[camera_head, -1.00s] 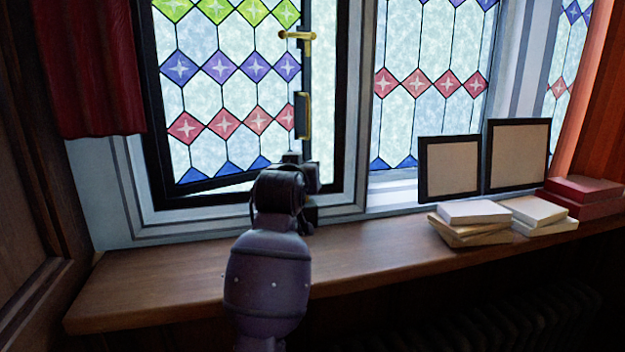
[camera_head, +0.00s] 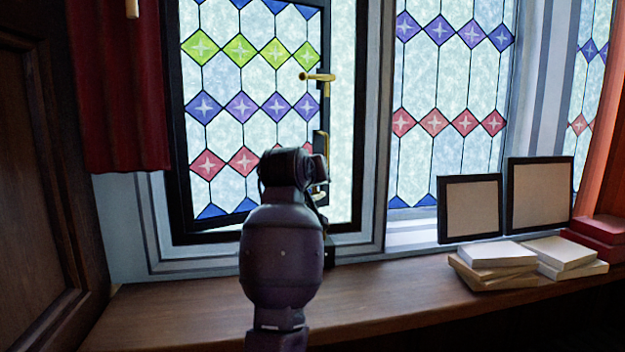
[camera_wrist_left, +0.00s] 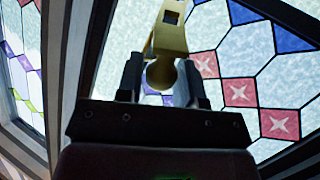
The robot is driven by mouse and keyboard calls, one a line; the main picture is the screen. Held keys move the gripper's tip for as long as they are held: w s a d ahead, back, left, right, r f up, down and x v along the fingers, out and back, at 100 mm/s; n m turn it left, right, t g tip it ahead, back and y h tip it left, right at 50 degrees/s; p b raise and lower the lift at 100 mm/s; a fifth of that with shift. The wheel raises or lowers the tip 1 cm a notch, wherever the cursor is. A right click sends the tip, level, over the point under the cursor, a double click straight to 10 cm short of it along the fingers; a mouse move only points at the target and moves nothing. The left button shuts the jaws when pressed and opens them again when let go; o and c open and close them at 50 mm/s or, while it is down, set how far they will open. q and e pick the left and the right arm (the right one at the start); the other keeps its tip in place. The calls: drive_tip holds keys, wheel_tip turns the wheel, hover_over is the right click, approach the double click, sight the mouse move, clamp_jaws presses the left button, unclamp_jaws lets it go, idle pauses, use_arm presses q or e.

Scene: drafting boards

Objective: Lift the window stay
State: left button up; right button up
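The window stay looks to be the brass bar with a square hole and a rounded end (camera_wrist_left: 168,45) in the left wrist view. Its rounded end lies between the two dark fingers of my left gripper (camera_wrist_left: 163,82). I cannot tell whether the fingers touch it. In the head view my left wrist and arm stand before the window sash and hide most of the gripper. A little brass (camera_head: 319,190) shows beside the wrist. The leaded sash (camera_head: 224,135) stands ajar in its frame. My right gripper is not in view.
A brass window handle (camera_head: 318,77) sits higher on the sash edge. The wooden sill (camera_head: 370,297) is clear in the middle. Picture frames (camera_head: 470,208), pale books (camera_head: 497,253) and red books (camera_head: 597,240) stand at the right. A red curtain (camera_head: 118,90) hangs at the left.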

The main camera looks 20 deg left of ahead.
use_arm(q)
drive_tip(key=shift+o, duration=1)
drive_tip(key=shift+s, duration=0.15)
drive_tip(key=b+v, duration=0.2)
drive_tip(key=v, duration=0.8)
drive_tip(key=shift+s+r, duration=0.15)
drive_tip(key=shift+s, duration=0.15)
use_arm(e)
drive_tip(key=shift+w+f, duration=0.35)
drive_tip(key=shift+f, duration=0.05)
